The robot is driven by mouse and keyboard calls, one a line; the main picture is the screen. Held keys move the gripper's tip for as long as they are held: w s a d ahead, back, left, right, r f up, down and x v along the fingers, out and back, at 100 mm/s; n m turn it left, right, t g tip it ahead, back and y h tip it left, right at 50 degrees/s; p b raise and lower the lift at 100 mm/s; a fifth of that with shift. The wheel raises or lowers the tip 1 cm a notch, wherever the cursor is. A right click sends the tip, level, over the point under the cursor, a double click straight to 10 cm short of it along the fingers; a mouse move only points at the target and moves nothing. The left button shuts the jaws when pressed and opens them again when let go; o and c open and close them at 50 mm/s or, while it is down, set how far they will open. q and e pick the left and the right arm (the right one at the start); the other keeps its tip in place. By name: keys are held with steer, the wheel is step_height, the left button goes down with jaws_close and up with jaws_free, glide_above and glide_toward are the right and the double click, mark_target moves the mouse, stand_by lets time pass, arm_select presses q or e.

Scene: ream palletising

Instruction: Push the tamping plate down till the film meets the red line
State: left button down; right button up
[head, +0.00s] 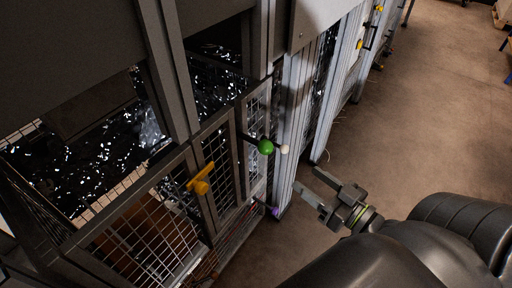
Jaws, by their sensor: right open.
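My right gripper (308,186) reaches in from the lower right, open and empty, its fingers pointing up and left. It is over the floor, apart from the caged machine on its left. Dark, glinting crumpled film (85,150) lies behind the mesh in the cage (205,135); more shows toward the back. I cannot make out a tamping plate or a red line for certain; frames and mesh hide much of the inside. My left gripper is out of view.
A green ball knob (266,147) and a smaller cream ball (284,149) stick out by the cage's corner. A yellow handle (201,180) is on the mesh front, and a purple knob (274,211) sits low. Open brown floor (425,110) lies to the right.

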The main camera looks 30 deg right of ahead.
mark_target(260, 143)
steer(key=w+a+p, duration=0.1)
steer(key=w, duration=0.4)
steer(key=w+a+p, duration=0.1)
steer(key=w, duration=0.5)
steer(key=w+a+p, duration=0.1)
steer(key=w, duration=0.5)
steer(key=shift+a, duration=0.1)
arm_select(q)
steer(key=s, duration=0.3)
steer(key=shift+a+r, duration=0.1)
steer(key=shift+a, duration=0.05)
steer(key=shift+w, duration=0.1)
arm_select(e)
steer(key=shift+c, duration=0.4)
steer(key=c, duration=0.7)
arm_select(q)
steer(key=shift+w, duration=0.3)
arm_select(e)
jaws_close()
